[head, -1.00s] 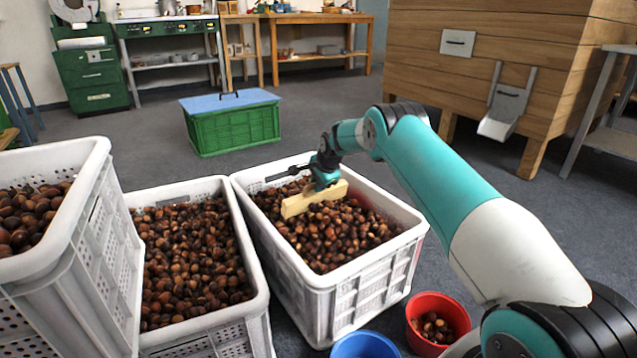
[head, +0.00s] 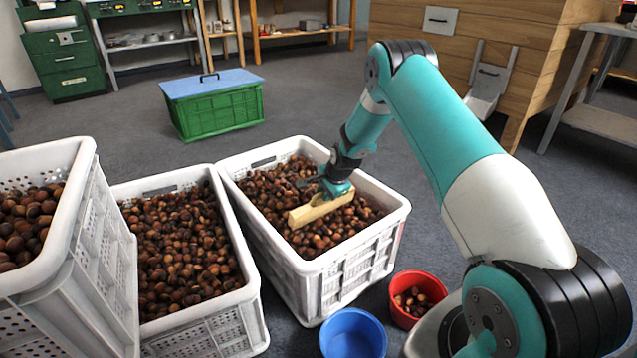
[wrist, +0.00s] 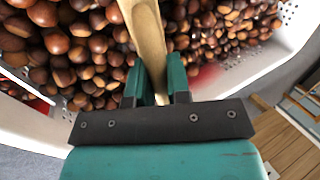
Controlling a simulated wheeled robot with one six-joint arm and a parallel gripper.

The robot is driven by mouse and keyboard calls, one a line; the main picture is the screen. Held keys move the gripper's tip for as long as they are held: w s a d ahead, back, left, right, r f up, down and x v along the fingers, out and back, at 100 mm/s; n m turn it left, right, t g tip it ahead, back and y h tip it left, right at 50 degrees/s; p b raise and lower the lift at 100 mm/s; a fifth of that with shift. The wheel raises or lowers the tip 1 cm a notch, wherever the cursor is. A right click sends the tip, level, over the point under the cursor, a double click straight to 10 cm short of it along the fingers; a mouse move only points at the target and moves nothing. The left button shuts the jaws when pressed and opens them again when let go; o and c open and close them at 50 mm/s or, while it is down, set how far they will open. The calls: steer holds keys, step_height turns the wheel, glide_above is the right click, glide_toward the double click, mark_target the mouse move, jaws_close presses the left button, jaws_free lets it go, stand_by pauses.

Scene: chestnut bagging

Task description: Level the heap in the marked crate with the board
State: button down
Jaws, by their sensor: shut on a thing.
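The right-hand white crate (head: 352,272) holds a broad bed of brown chestnuts (head: 268,200). A red patch on its inner wall (wrist: 206,76) shows in the wrist view. My gripper (head: 337,187) is over this crate, shut on the pale wooden board (head: 318,209). The board lies low across the chestnuts, near the middle of the crate, its lower edge at or among them. In the wrist view the board (wrist: 148,38) stands between the two teal fingers, with chestnuts (wrist: 85,50) on both sides. Whether its edge is sunk in is hidden.
Another white crate of chestnuts (head: 205,325) stands left of it, and a raised one (head: 105,255) at far left. A blue bucket (head: 353,335) and a red bucket with chestnuts (head: 418,300) stand in front. A green lidded crate (head: 215,112) stands behind on open floor.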

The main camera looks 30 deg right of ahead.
steer(key=s+d+p, duration=0.1)
steer(key=s, duration=1.4)
step_height(320, 180, up, 10)
steer(key=p, duration=0.9)
steer(key=shift+s, duration=0.2)
